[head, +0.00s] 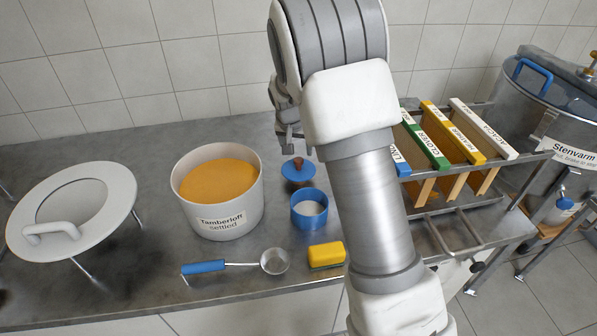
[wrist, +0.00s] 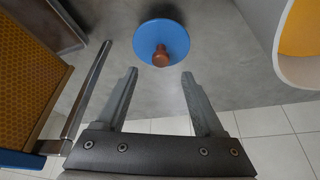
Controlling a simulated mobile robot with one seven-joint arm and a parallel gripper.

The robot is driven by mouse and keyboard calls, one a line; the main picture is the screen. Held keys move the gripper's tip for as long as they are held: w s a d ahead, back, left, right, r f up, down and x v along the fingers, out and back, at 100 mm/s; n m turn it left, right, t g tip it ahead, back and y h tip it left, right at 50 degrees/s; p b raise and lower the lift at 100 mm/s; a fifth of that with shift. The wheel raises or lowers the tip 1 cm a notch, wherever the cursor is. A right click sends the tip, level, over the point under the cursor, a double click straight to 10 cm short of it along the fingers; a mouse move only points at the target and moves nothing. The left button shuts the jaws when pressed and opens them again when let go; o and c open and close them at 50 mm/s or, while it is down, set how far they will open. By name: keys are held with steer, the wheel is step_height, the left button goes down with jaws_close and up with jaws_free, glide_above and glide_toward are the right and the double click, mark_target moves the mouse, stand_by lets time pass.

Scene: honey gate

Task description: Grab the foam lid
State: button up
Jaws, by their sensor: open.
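A round blue lid (head: 299,169) with a brown knob lies on the steel counter behind a blue pot (head: 309,208) with pale contents, and seems to be the foam lid. In the wrist view the same blue lid (wrist: 178,38) sits centred just beyond the fingertips, its knob facing me. My gripper (wrist: 159,72) is open and empty, its fingers on either side of the knob's line and apart from it. In the head view my gripper (head: 289,140) hangs above and behind the lid, partly hidden by my arm.
A white tub (head: 226,222) of amber honey stands left of the lid. A rack of labelled frames (head: 445,138) stands close on the right. A ladle (head: 225,266) and a yellow sponge (head: 326,254) lie in front. A grey ring-shaped lid (head: 113,193) stands far left.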

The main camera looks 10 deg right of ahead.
mark_target(299, 159)
steer(key=b+x, duration=0.1)
steer(key=x, duration=0.7)
steer(key=shift+w+b, duration=0.1)
steer(key=shift+b, duration=0.25)
steer(key=shift+r, duration=0.15)
jaws_close()
